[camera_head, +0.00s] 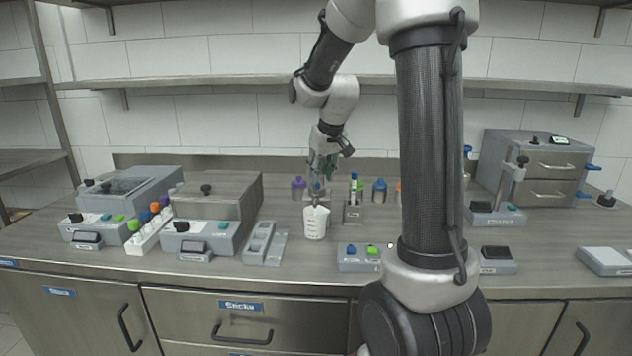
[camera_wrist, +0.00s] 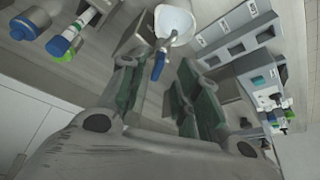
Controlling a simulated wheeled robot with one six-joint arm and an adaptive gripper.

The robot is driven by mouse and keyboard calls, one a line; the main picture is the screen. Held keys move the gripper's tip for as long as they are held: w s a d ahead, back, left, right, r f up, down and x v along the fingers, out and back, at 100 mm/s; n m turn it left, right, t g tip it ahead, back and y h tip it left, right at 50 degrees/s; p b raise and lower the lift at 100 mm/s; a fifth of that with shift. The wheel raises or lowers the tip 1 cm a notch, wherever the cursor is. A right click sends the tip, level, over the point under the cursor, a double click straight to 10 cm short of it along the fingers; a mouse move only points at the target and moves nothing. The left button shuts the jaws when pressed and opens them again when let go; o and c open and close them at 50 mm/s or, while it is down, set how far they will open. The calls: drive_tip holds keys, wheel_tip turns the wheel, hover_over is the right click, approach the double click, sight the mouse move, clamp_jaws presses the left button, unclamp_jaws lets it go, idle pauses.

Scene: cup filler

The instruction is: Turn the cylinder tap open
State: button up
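A small blue handle (camera_wrist: 158,66), which looks like the tap lever, shows in the wrist view between my fingertips and in front of the white cup. The tap's body and the cylinder are mostly hidden, so I cannot tell how far it is turned. The white cup (camera_head: 316,224) stands upright on the counter in the head view, and its rim also shows in the wrist view (camera_wrist: 176,22). My gripper (camera_wrist: 162,92) is open, its green-grey fingers apart on either side of the handle's line. In the head view my gripper (camera_head: 318,182) points down just above the cup.
A small grey stand (camera_head: 353,214) is right of the cup, with a green-and-blue-capped tube behind it. Purple (camera_head: 298,188) and blue (camera_head: 379,191) bottles stand behind. A grey slotted rack (camera_head: 262,243) is left. A button box (camera_head: 366,257) is in front at right.

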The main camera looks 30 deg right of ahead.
sight(318, 183)
drive_tip(key=shift+x, duration=1.9)
drive_tip(key=shift+s, duration=0.1)
drive_tip(key=shift+c, duration=0.5)
clamp_jaws()
